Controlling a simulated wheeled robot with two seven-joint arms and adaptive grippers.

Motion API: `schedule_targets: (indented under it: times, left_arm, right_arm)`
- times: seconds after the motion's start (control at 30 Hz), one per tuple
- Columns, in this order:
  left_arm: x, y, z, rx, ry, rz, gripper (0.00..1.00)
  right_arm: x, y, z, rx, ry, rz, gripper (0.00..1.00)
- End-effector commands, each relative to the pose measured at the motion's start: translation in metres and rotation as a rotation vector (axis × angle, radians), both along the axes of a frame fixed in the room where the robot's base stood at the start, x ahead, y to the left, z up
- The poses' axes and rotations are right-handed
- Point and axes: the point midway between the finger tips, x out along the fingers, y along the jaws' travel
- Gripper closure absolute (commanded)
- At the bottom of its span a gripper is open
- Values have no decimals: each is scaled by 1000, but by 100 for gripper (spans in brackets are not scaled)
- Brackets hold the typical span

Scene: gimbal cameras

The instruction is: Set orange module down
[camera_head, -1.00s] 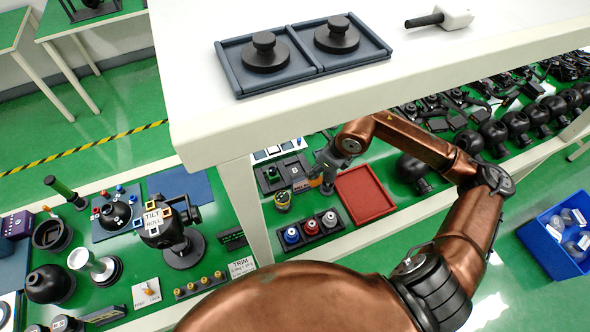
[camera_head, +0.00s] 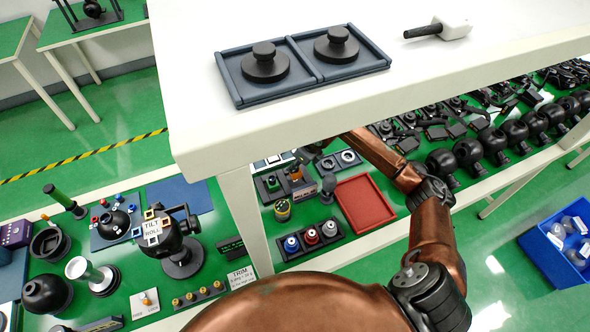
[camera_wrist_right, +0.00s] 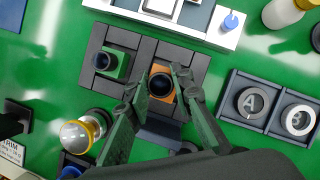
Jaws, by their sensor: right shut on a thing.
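The orange module (camera_wrist_right: 161,84), a small block with a dark round top, is between the fingers of my right gripper (camera_wrist_right: 160,74). The gripper is shut on it. It is over or in the right part of the dark holder (camera_wrist_right: 140,50); I cannot tell whether it touches the bottom. A green module (camera_wrist_right: 113,64) sits in the left part of that holder. In the head view the orange module (camera_head: 295,175) shows small beside the green module (camera_head: 271,184), and my right wrist is largely hidden under the white upper shelf. My left gripper is not in view.
A tray with round A and B pieces (camera_wrist_right: 268,104) lies to the right in the wrist view. A yellow-rimmed bulb (camera_wrist_right: 82,132) stands near the left finger. In the head view an empty red tray (camera_head: 364,202) lies right of the holder, and the white shelf (camera_head: 215,135) overhangs.

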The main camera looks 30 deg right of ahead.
Motion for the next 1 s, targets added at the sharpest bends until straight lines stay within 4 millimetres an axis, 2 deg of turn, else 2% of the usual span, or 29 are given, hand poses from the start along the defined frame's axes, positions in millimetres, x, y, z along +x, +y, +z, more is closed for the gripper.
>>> schedule_targets:
  times: [0.2,0.57,0.6,0.83,1.0]
  left_arm:
    - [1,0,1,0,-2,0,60]
    - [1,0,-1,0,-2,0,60]
    - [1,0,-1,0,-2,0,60]
    - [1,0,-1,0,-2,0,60]
    - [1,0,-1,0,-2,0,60]
  right_arm:
    - [1,1,-30,1,3,-1,100]
    - [1,0,-35,-2,0,1,100]
    - [1,0,-35,0,1,0,77]
    - [1,0,-34,0,1,0,62]
    - [1,0,-34,0,1,0,62]
